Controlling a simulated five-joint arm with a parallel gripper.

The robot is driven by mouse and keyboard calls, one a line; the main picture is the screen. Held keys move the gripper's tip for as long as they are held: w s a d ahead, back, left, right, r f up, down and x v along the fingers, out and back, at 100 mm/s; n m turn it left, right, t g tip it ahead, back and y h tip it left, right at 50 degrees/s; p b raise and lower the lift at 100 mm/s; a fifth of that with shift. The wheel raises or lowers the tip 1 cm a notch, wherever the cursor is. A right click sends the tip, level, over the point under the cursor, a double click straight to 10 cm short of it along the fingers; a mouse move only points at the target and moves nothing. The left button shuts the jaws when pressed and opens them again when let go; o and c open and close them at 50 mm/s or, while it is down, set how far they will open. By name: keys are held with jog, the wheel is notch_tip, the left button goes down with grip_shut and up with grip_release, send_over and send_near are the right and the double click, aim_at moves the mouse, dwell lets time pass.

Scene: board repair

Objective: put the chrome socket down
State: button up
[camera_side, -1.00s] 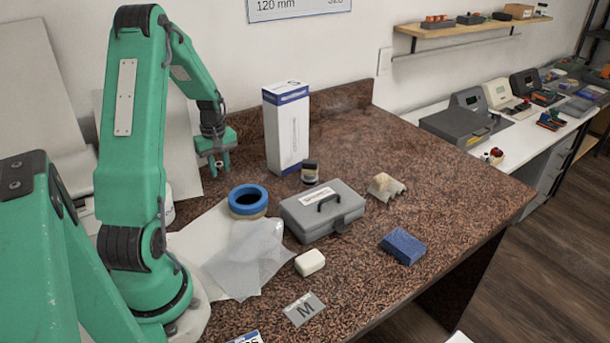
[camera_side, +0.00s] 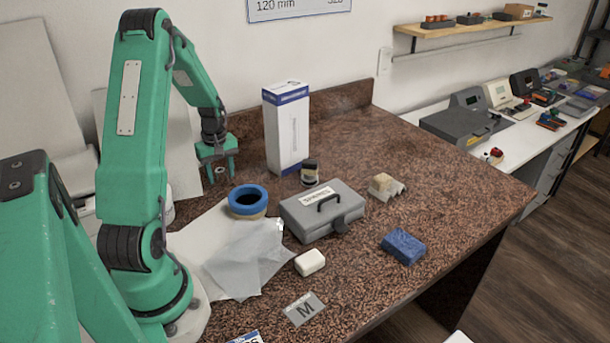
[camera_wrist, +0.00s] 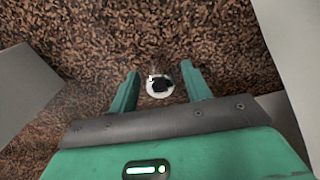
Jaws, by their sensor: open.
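The chrome socket (camera_wrist: 160,86) shows in the wrist view as a bright ring with a dark middle, against the brown speckled counter. It lies between my two green fingertips, with a gap on each side. My gripper (camera_wrist: 158,88) is open around it. In the side view my gripper (camera_side: 219,178) points down at the back left of the counter, left of the tall white box. A small greyish spot, likely the socket, shows between the fingers there. I cannot tell exactly how the socket's base meets the counter.
The tall white and blue box (camera_side: 287,130) stands right of my gripper. A blue ring (camera_side: 248,200), grey case (camera_side: 325,212) and small jar (camera_side: 310,172) are nearby. Pale sheets (camera_side: 240,255), a white block (camera_side: 310,262) and blue block (camera_side: 403,246) lie further forward.

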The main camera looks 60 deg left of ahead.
aim_at(222, 170)
jog(key=shift+r, duration=0.15)
notch_tip(222, 170, up, 12)
dwell(0.7)
dwell(0.5)
jog(key=w+d+r+m+t, duration=0.1)
jog(key=d+r+m, duration=0.2)
jog(key=d, duration=0.4)
jog(key=w+d+r+m+t+y, duration=0.1)
jog(key=d+r+m, duration=0.2)
jog(key=d, duration=0.3)
jog(key=w+d+r+m, duration=0.1)
jog(key=d+r+m, duration=0.25)
jog(key=d, duration=0.35)
jog(key=s+d+m+t, duration=0.1)
jog(key=s+d+m, duration=0.2)
jog(key=d, duration=0.4)
jog(key=s+d+r+m+t+h, duration=0.1)
jog(key=s+d+m, duration=0.3)
jog(key=d, duration=0.4)
jog(key=shift+s+d+r+m+t, duration=0.15)
jog(key=shift+s+r+m+t, duration=0.15)
jog(key=shift+m+t, duration=0.5)
